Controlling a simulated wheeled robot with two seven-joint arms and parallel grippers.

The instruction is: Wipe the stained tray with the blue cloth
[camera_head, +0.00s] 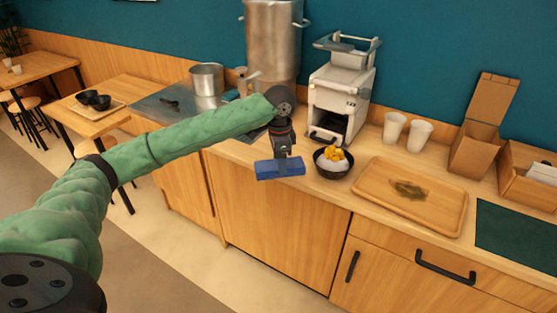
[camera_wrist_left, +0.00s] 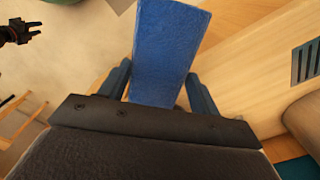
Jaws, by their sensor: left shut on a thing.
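The blue cloth (camera_head: 280,169) is a thick blue block in front of the counter's front edge. My left gripper (camera_head: 284,153) is shut on it from above; the cloth also shows between the fingers in the left wrist view (camera_wrist_left: 168,50). The stained tray (camera_head: 376,192) is a wooden tray on the counter, to the right of the cloth and apart from it. A dark greenish-brown stain (camera_head: 409,190) lies near its middle. My right gripper (camera_wrist_left: 22,32) shows small at the left wrist view's top left, its fingers apart and empty.
A black bowl (camera_head: 331,169) with yellow and white food stands between the cloth and the tray. Behind are a white machine (camera_head: 340,95), two cups (camera_head: 394,128) and cardboard boxes (camera_head: 484,130). A dark green mat (camera_head: 515,237) lies right of the tray.

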